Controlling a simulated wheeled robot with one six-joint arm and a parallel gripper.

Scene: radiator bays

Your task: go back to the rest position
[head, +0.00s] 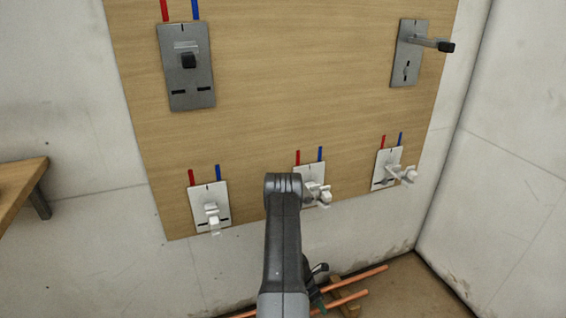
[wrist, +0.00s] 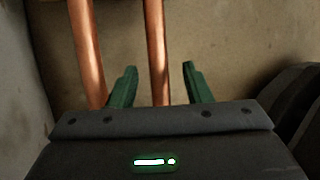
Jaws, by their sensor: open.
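My gripper (wrist: 158,85) shows in the wrist view as two green fingers standing well apart. It is open, with nothing held between the fingers. One copper pipe (wrist: 153,40) shows beyond the gap between the fingers, and another copper pipe (wrist: 86,50) lies to the left of the left finger. I cannot tell how far the fingers are from the pipes. In the head view my arm reaches down the lower middle, and the gripper is mostly hidden behind it near the floor.
My arm partly covers the lower middle plate (head: 312,180). Copper pipes (head: 355,278) lie low on the floor. A wooden shelf (head: 20,188) juts in at left.

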